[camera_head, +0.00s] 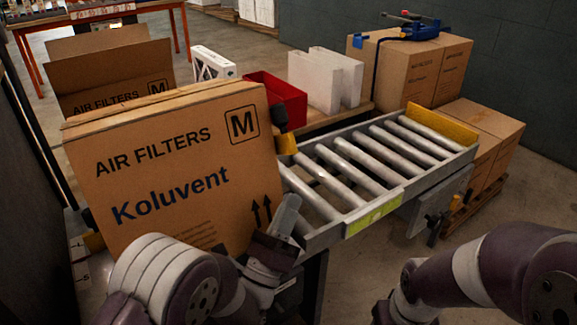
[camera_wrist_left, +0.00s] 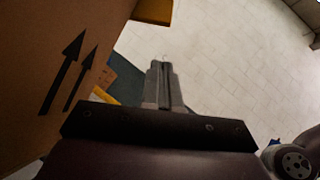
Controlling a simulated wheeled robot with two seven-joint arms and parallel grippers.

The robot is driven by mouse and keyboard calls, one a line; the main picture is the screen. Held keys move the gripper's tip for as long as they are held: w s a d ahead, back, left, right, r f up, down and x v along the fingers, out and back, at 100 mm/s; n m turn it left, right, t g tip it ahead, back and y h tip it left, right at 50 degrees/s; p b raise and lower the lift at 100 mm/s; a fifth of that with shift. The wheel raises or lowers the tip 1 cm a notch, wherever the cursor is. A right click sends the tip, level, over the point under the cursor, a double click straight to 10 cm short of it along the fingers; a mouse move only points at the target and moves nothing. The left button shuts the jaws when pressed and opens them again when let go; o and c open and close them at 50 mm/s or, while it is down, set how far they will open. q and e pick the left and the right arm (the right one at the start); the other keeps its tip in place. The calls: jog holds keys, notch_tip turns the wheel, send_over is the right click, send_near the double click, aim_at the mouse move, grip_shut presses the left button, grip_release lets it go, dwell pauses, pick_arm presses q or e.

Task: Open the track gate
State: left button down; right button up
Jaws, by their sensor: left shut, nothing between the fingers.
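A roller track (camera_head: 345,165) of grey metal runs from the big carton toward the right. A yellow plate (camera_head: 440,125) stands across its far end; I cannot tell for sure that it is the track gate. A yellow piece with a black top (camera_head: 286,143) stands at the track's left edge beside the carton. My left gripper (camera_head: 289,208) is shut and empty, in front of the carton's lower right corner near the track's near end. Its closed fingers also show in the left wrist view (camera_wrist_left: 164,85). My right arm shows at lower right, but its gripper is out of view.
A large Koluvent carton (camera_head: 180,170) stands close by my left gripper; its printed side also fills the left of the wrist view (camera_wrist_left: 60,60). Behind are a red bin (camera_head: 275,98), white filters (camera_head: 325,78) and brown boxes (camera_head: 410,70) with a blue tool on top. The track rollers are bare.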

pick_arm(q)
jog(key=w+r+b, duration=0.1)
jog(key=w+r, duration=0.2)
jog(key=r, duration=0.2)
jog(key=shift+w+r, duration=0.15)
jog(key=shift+w, duration=0.2)
pick_arm(e)
jog(key=shift+f, duration=0.85)
pick_arm(q)
jog(key=shift+r, duration=0.1)
pick_arm(e)
jog(key=shift+r, duration=0.1)
